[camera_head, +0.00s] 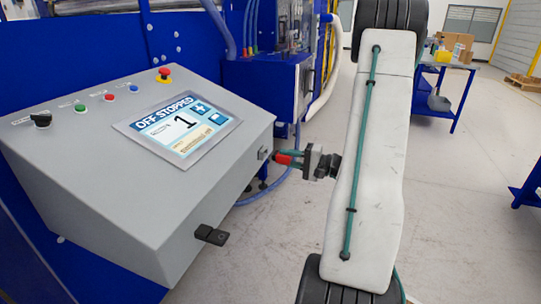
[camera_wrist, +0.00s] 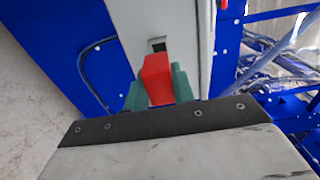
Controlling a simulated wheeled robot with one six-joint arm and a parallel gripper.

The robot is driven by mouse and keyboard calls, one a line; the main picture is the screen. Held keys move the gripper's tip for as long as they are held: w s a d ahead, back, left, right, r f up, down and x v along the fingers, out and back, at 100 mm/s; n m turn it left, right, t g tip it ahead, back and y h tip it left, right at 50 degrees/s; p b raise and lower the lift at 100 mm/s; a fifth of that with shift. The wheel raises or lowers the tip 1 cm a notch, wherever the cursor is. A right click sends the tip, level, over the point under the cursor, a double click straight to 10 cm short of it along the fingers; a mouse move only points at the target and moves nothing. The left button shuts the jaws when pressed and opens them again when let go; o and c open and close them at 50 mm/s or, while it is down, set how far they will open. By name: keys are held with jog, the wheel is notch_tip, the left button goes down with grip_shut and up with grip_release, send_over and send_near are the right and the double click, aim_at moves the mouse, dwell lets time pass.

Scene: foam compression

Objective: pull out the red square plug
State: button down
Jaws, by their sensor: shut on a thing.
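The red square plug (camera_head: 284,159) is between the green fingers of my gripper (camera_head: 290,158), beside the right end of the grey console. In the wrist view the red plug (camera_wrist: 157,76) sits between the two green fingertips of my gripper (camera_wrist: 156,88), which are shut on its sides. The square socket (camera_head: 262,154) is in the console's end face. Its dark opening (camera_wrist: 158,46) shows just beyond the plug in the wrist view. In the head view a small gap shows between plug and socket, so the plug appears to be outside it.
The grey console (camera_head: 110,190) carries a screen (camera_head: 182,130), a red emergency button (camera_head: 164,74), several small buttons and a black knob (camera_head: 40,120). A black latch (camera_head: 210,235) sticks out from its front. Open floor lies to the right, with a blue workbench (camera_head: 445,90) farther back.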

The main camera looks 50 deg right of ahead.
aim_at(291, 159)
jog(key=shift+v, duration=1.5)
